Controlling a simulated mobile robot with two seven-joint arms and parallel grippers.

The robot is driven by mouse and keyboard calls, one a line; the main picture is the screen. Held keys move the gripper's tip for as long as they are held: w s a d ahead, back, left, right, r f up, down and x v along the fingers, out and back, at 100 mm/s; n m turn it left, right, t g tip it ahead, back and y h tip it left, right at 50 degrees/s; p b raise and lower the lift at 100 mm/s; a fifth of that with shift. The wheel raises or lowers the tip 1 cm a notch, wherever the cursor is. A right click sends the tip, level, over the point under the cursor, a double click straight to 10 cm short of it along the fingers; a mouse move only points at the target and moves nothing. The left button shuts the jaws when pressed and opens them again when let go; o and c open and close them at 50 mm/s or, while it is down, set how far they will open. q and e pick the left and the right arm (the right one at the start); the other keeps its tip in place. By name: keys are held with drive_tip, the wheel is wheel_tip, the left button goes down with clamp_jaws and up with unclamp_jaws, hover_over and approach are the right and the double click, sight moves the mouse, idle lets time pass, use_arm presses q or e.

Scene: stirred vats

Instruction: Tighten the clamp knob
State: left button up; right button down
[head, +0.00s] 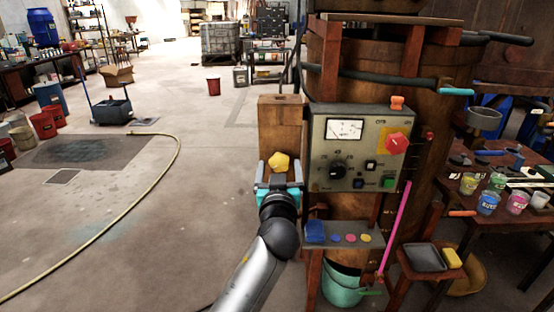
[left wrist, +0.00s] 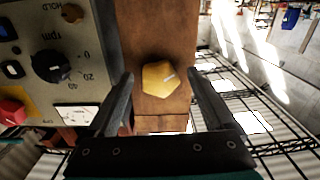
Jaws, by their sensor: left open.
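The clamp knob is a yellow, many-sided knob (head: 279,163) on the front of a wooden post (head: 279,112), just left of the control panel. In the left wrist view the yellow knob (left wrist: 165,78) sits between my open fingers, with a small pale mark on its face. My left gripper (head: 279,172) is open and faces the knob. In the left wrist view its fingers (left wrist: 160,95) stand on either side of the knob, with a visible gap on each side. My right gripper does not show.
The control panel (head: 356,128) with dial, meter and red knob (head: 397,143) is close to the right of the post. A small shelf (head: 345,237) with a blue block juts out below it. A large wooden vat (head: 440,130) stands behind. Floor to the left is open, crossed by a hose (head: 172,170).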

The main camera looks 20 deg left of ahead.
use_arm(q)
drive_tip(key=shift+w, duration=0.25)
drive_tip(key=shift+s, duration=0.1)
drive_tip(key=shift+c, duration=0.8)
drive_tip(key=c, duration=1.2)
drive_tip(key=shift+r, duration=0.1)
